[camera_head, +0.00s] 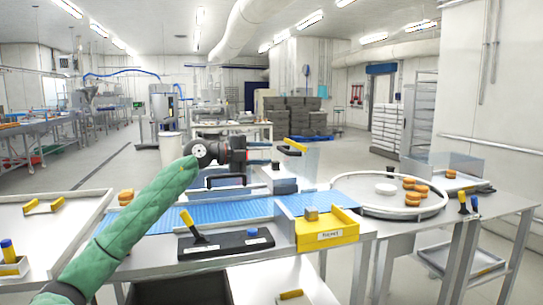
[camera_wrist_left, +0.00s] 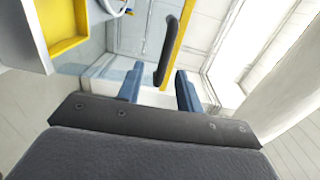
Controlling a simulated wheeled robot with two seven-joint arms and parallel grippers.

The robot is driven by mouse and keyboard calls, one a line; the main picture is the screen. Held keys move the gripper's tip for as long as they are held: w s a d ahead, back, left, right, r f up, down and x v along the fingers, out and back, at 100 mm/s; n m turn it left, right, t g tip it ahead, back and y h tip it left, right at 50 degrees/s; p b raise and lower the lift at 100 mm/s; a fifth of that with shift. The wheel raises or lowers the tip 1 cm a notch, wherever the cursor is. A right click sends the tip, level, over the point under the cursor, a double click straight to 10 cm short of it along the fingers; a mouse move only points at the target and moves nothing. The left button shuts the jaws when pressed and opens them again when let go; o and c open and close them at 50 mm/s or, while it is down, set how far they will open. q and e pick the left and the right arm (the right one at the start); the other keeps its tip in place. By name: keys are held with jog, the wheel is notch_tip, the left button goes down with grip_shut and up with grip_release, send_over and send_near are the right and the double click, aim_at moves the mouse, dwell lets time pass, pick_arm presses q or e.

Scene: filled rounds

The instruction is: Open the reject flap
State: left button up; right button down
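The reject flap seems to be the clear panel (camera_head: 312,160) above the far edge of the blue belt, with a yellow strip and black handle (camera_head: 290,149) at its top. In the left wrist view the black handle (camera_wrist_left: 172,48) stands in front of a yellow strip (camera_wrist_left: 181,40). My left gripper (camera_head: 268,153) reaches in above the belt, just left of the handle. Its two blue fingers (camera_wrist_left: 160,90) are apart, with the handle's near end just beyond the gap; I cannot tell whether they touch. My right gripper is not in view.
The blue belt (camera_head: 230,212) runs below my arm. A yellow bin (camera_head: 327,237) stands at its right end, beside a round table (camera_head: 350,207) with several orange-brown rounds (camera_head: 413,198). A black tray with tools (camera_head: 225,247) lies at the front.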

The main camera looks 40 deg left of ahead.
pick_arm(q)
jog(key=shift+b+v, duration=0.3)
jog(key=shift+v, duration=1.5)
jog(key=shift+s+f, duration=0.1)
jog(key=shift+f, duration=0.05)
